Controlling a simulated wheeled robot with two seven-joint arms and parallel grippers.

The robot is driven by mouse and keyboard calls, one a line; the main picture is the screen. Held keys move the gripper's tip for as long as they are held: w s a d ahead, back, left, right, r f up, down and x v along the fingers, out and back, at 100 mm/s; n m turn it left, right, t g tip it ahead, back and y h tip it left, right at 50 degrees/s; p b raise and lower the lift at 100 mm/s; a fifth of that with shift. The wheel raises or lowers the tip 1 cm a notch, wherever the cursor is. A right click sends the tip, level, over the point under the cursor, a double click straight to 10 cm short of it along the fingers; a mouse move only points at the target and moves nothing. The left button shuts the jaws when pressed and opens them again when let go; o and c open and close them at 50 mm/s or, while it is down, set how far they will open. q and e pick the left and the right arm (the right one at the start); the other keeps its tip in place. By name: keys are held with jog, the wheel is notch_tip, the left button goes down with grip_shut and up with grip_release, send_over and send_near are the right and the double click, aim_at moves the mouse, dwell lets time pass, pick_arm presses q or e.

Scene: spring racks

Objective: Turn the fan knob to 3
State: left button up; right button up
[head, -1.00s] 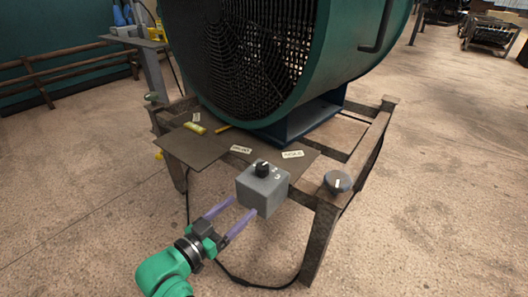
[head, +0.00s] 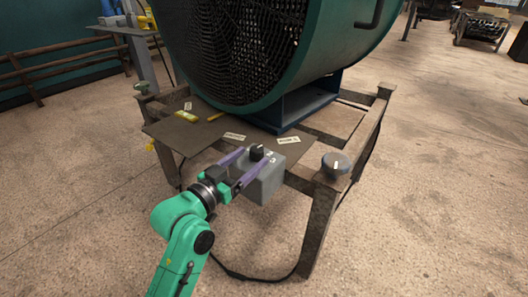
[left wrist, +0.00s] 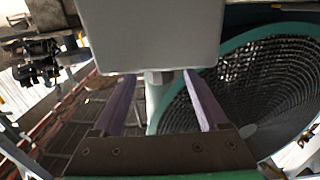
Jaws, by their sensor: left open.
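The fan knob (head: 257,153) is a small black dial with a white mark, on top of a grey box (head: 266,185) at the front of the fan's frame. White digits sit beside the knob, one of which looks like a 3. My left gripper (head: 250,159) is open, its two purple fingers reaching over the box top with the knob between or close to their tips. Whether they touch it I cannot tell. In the left wrist view a plain grey block, probably this box (left wrist: 150,35), fills the top centre above the fingers (left wrist: 160,76). My right gripper is not in view.
The big green fan (head: 265,45) stands on a rusty frame. A round grey dial (head: 335,163) sits on the frame's right corner. Labels and a yellow item (head: 187,116) lie on the dark plate (head: 165,134). A black cable (head: 245,277) hangs below. The floor in front is clear.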

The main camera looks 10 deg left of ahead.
aim_at(262, 148)
pick_arm(q)
jog(key=x, duration=0.6)
jog(key=shift+b, duration=0.3)
jog(key=shift+w+d+r, duration=0.1)
jog(key=shift+w+d, duration=0.05)
jog(key=shift+w, duration=0.15)
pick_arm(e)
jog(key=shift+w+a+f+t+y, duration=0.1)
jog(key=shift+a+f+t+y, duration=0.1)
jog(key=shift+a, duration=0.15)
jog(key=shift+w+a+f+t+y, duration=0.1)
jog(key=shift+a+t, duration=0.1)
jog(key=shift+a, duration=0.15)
pick_arm(q)
grip_shut()
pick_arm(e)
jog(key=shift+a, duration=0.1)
